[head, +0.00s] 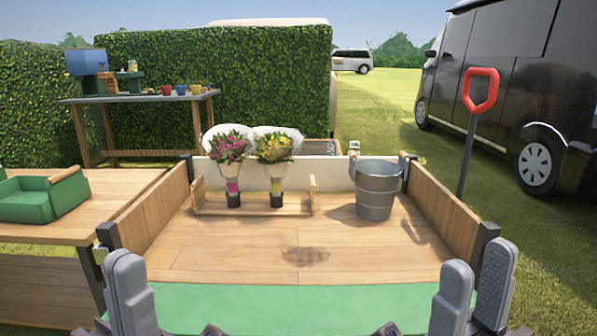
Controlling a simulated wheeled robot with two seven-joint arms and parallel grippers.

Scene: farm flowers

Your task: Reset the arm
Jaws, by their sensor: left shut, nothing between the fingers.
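My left gripper (128,265) shows at the bottom left, by the near left corner of the wooden cart (250,248). Its grey fingers are together with nothing between them. My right gripper (480,264) shows at the bottom right, by the cart's near right corner. Its two grey fingers stand apart, with nothing seen between them. Both grippers are clear of the flowers and the bucket. The lower parts of both are cut off by the frame edge.
Two bouquets (231,160) (276,160) stand upright in a wooden holder (215,206) in the cart. A metal bucket (376,190) stands at its right. A green crate (42,197) sits on the left table (80,230). A red-handled tool (481,88) rises beyond the right wall. The cart's middle is clear.

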